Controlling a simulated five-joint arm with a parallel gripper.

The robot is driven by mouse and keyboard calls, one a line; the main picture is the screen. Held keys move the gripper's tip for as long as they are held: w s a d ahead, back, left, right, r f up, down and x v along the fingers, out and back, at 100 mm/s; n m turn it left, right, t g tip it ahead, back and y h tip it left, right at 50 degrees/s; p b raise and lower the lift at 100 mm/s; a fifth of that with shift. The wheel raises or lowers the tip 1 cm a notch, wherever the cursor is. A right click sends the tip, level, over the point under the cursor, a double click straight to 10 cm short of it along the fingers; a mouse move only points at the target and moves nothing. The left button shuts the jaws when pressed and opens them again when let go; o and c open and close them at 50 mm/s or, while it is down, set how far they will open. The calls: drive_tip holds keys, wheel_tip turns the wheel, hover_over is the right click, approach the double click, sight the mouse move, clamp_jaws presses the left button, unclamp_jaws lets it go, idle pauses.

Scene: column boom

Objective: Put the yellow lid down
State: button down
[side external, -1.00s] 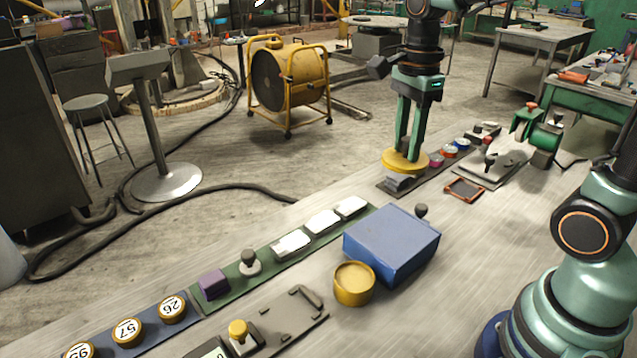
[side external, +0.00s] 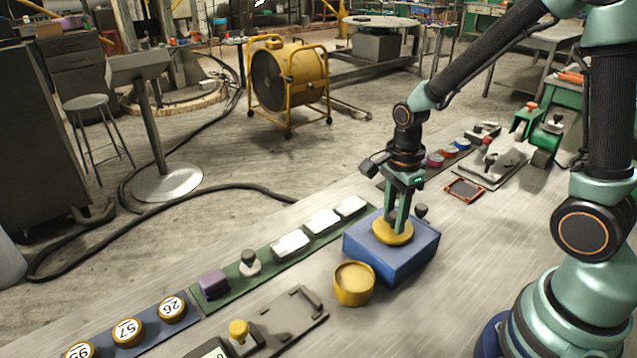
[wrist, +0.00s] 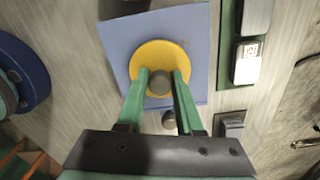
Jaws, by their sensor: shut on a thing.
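The yellow lid (side external: 393,232) is a round disc with a dark grey knob (wrist: 159,82) at its centre. My gripper (side external: 397,222) points down and is shut on the knob, with a green finger on each side of it. The lid is over the top of the blue box (side external: 390,257); whether it touches the box top cannot be told. In the wrist view the lid (wrist: 160,56) lies within the outline of the blue box (wrist: 200,22). A round yellow container (side external: 354,284) stands on the table beside the box, at its near left.
A green strip (side external: 265,268) with white blocks, a grey knob and a purple block (side external: 213,284) runs left of the box. A dark knob (side external: 421,211) stands close behind the box. An orange-edged frame (side external: 464,190) lies farther right. Bare table lies right of the box.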

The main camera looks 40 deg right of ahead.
sight(395, 214)
drive_tip(key=shift+f, duration=0.15)
drive_tip(key=c, duration=0.6)
unclamp_jaws()
drive_tip(key=shift+o, duration=0.2)
drive_tip(key=s+a+r+n+t, duration=0.1)
drive_tip(key=s+r+n+t, duration=0.1)
drive_tip(key=r+n, duration=0.6)
drive_tip(key=s+a+r+n+t, duration=0.1)
drive_tip(key=s+r+n+t, duration=0.1)
drive_tip(key=r+n, duration=0.7)
drive_tip(key=n+t, duration=0.1)
drive_tip(key=n, duration=0.3)
drive_tip(key=shift+a+r+t, duration=0.25)
drive_tip(key=shift+a+t, duration=0.05)
drive_tip(key=shift+a, duration=0.1)
